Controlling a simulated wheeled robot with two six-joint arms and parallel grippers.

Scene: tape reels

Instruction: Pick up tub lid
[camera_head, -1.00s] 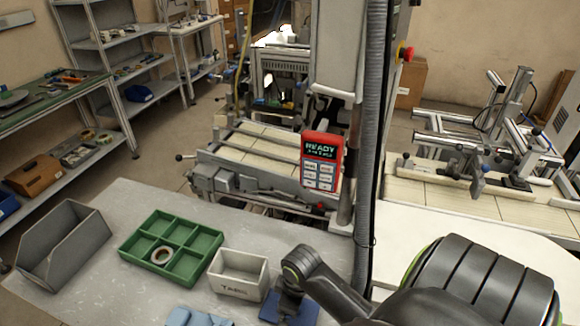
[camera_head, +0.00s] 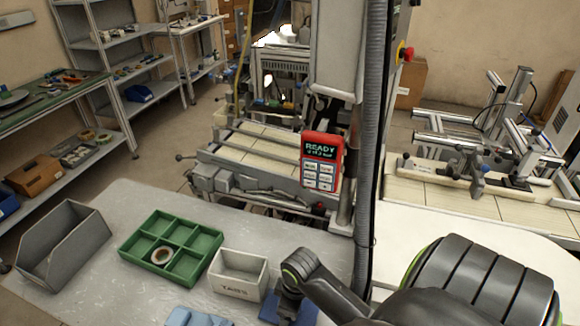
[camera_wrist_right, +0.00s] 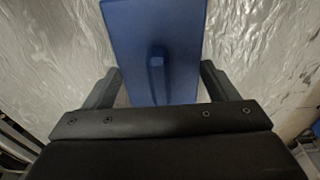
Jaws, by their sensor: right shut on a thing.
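The tub lid is a flat blue plate (camera_wrist_right: 170,25) with a small raised grip in its middle. In the right wrist view it lies between the two fingers of my right gripper (camera_wrist_right: 160,88), which is shut on it. In the head view part of the blue lid (camera_head: 304,314) shows at the bottom, beneath my right wrist, which hides the rest. I cannot tell whether the lid touches the table. My left gripper is not in view.
Left of the lid stand a white tub (camera_head: 238,288) with a printed label, a green divided tray (camera_head: 128,248) holding a tape reel (camera_head: 160,255), and a grey open bin (camera_head: 70,255). A light blue item (camera_head: 197,318) lies at the bottom edge. A post with a red control panel (camera_head: 322,160) rises behind.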

